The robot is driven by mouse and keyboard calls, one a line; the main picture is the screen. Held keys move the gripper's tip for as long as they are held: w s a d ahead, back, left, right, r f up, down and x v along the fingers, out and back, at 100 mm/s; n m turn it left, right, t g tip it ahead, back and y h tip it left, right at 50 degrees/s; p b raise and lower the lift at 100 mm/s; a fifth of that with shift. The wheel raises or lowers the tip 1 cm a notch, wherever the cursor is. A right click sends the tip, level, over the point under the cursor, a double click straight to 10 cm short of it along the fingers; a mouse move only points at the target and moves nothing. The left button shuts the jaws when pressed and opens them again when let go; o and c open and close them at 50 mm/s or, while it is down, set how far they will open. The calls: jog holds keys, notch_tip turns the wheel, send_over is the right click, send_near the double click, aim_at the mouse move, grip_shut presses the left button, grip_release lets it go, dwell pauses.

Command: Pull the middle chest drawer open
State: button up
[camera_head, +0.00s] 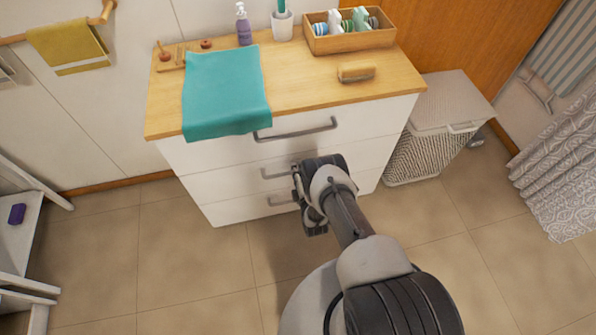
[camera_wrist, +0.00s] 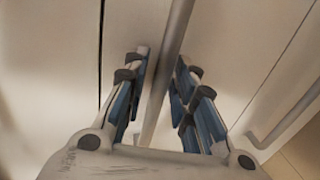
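The white chest (camera_head: 225,175) has three drawers with grey bar handles, and all its fronts look flush. The middle drawer's handle (camera_head: 274,174) is partly hidden behind my gripper (camera_head: 298,185) in the head view. In the wrist view, my gripper (camera_wrist: 164,75) is open, its blue-padded fingers on either side of a grey bar handle (camera_wrist: 165,75), which appears to be the middle one. Gaps show between the bar and both fingers. The fingertips are close to the white middle drawer front (camera_wrist: 225,45).
The top drawer handle (camera_head: 295,130) is above, and the bottom handle (camera_head: 280,200) is below, close to my gripper. A teal towel (camera_head: 225,95) hangs over the top's front edge. A wicker hamper (camera_head: 430,145) stands at right. Tiled floor (camera_head: 190,260) ahead of the chest is clear.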

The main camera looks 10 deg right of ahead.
grip_shut()
jog(key=shift+s, duration=0.1)
dwell(0.4)
